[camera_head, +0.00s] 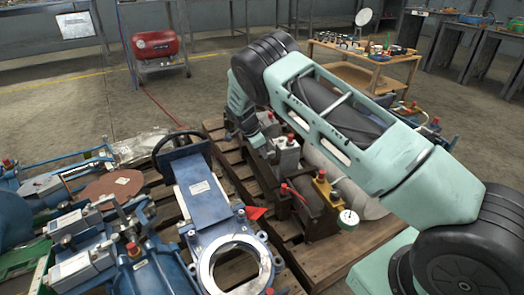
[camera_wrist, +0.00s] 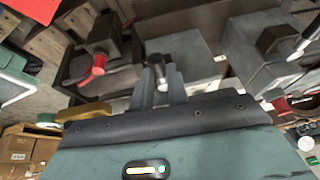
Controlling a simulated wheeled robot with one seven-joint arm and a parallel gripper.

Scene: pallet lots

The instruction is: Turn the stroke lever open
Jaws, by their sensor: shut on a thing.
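In the wrist view, my gripper (camera_wrist: 160,85) is shut on a thin metal lever (camera_wrist: 159,72), whose bright rod shows between the two grey fingers. I take it for the stroke lever; its base is mostly hidden by the fingers. A grey block (camera_wrist: 183,52) stands just behind it. In the head view, my gripper (camera_head: 256,139) is low over the pallet, beside a grey box with a red knob (camera_head: 286,152). The lever cannot be made out there.
In the wrist view, a red-tipped handle (camera_wrist: 97,66) is left of the fingers and a grey housing (camera_wrist: 250,62) is at right. In the head view, a blue gate valve (camera_head: 205,195) lies left of my arm, and a gauge (camera_head: 348,219) stands near its underside.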

